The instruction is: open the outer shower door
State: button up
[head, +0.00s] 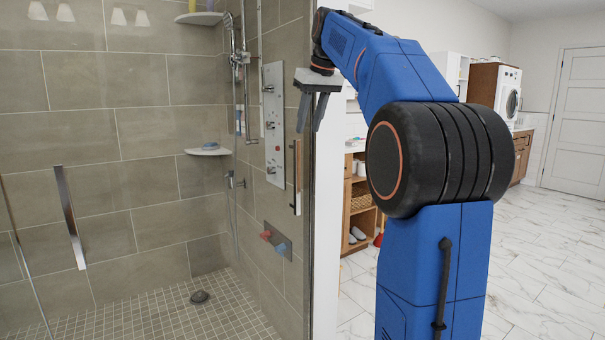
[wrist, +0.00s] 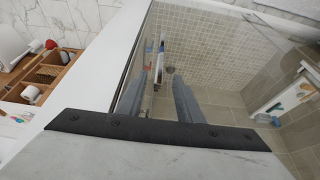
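The shower's glass door panel is clear, and its dark edge stands near the middle of the head view. A slim upright handle (head: 297,190) is by that edge, below my gripper (head: 309,128). My gripper points down, with its two grey fingers apart and nothing held between them. In the wrist view, a slim metal handle (wrist: 160,58) shows beyond and between the fingers of my gripper (wrist: 161,82); I cannot tell its exact distance. A second metal bar handle (head: 69,217) is on glass at the left of the head view.
A shower panel (head: 274,122), corner shelves (head: 208,151) and a floor drain (head: 200,297) are inside the tiled shower. A white post (head: 327,220) borders the glass. Wooden shelving (head: 357,205) stands behind my arm. The marble floor (head: 540,270) at right is clear.

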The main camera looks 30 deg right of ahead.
aim_at(298, 165)
jog(key=x, duration=1.7)
jog(key=shift+w, duration=0.1)
grip_shut()
